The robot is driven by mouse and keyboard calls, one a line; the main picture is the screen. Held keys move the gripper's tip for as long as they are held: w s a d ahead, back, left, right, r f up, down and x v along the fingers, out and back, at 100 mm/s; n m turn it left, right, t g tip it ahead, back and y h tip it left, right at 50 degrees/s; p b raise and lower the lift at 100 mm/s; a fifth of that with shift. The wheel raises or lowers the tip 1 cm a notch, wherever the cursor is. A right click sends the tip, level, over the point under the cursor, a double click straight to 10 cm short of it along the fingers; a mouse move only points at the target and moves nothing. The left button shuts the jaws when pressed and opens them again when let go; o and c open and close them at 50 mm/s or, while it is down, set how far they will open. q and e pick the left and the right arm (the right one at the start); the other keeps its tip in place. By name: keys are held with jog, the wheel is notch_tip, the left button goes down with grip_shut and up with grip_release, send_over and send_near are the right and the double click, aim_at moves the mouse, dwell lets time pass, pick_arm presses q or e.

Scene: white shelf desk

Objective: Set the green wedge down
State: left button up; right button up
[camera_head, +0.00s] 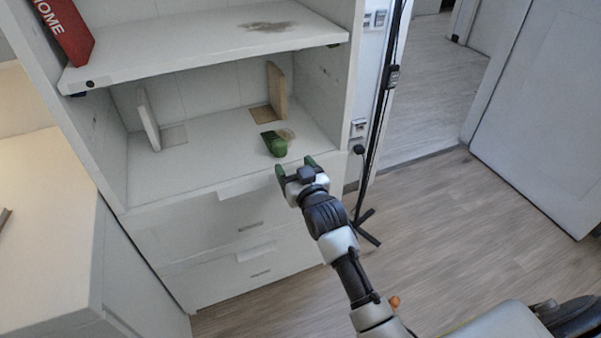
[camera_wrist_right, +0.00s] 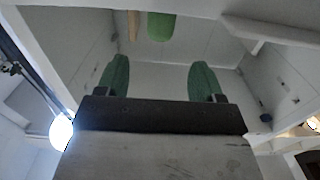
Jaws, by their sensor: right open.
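The green wedge (camera_head: 274,144) lies on the white lower shelf (camera_head: 200,172), toward its right side near the front. It also shows in the right wrist view (camera_wrist_right: 161,26) at the top, beyond the fingertips. My right gripper (camera_head: 294,168) is just in front of the shelf edge, close to the wedge but apart from it. In the right wrist view its two green fingers (camera_wrist_right: 159,78) stand wide apart with nothing between them. My left gripper is in neither view.
Two upright bookends stand on the same shelf, a white one (camera_head: 148,119) at left and a wooden one (camera_head: 277,92) behind the wedge. An upper shelf (camera_head: 200,44) with a red box (camera_head: 64,30) hangs above. The shelf's middle is clear. A black pole stand (camera_head: 377,130) is at right.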

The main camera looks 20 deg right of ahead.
jog(key=s+f+g, duration=0.3)
jog(key=s+g, duration=0.2)
jog(key=s, duration=0.6)
jog(key=s+f+n+g, duration=0.1)
jog(key=s+f+g, duration=0.2)
jog(key=s, duration=0.9)
jog(key=s+f+g, duration=0.4)
jog(key=s+g, duration=0.2)
jog(key=s, duration=0.6)
jog(key=shift+d+n+g, duration=0.2)
jog(key=shift+n+g, duration=0.1)
